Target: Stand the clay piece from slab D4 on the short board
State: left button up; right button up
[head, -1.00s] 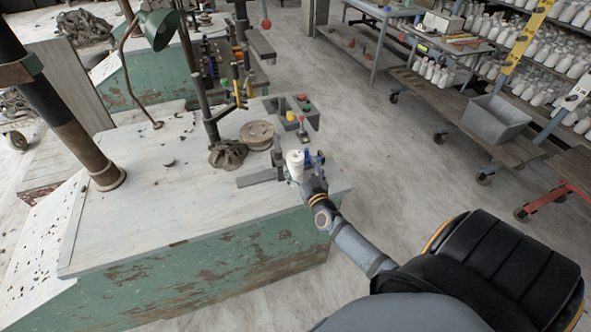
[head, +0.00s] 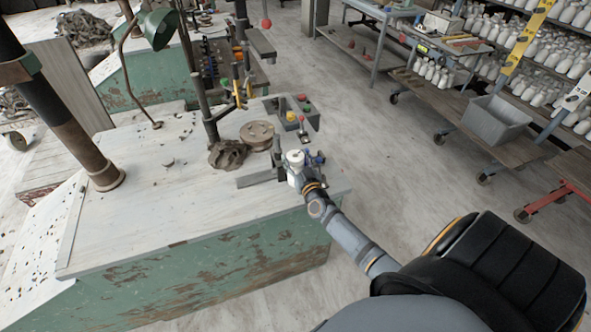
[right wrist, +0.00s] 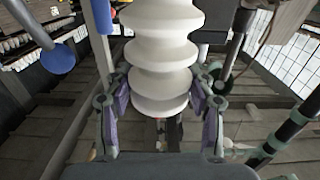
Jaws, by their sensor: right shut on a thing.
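A white ribbed piece (right wrist: 160,55), which I take for the clay piece, fills the upper middle of the right wrist view. My right gripper (right wrist: 162,108) is shut on its lower end, with a purple-padded finger on each side. In the head view the white piece (head: 294,166) shows small, at the right end of the bench top, with my right gripper (head: 299,180) around it. A short grey board (head: 256,179) lies just left of it; I cannot tell whether it is the named board. No slab label is readable. My left gripper is not in view.
The green-sided bench (head: 150,215) has a wide clear top at left. A brown clay lump (head: 227,154), a round wooden disc (head: 257,134) and a grey box with coloured knobs (head: 295,112) stand behind the piece. A grey bin (head: 493,119) is on a cart at right.

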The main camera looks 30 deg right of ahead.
grip_shut()
jog(key=shift+r, duration=0.15)
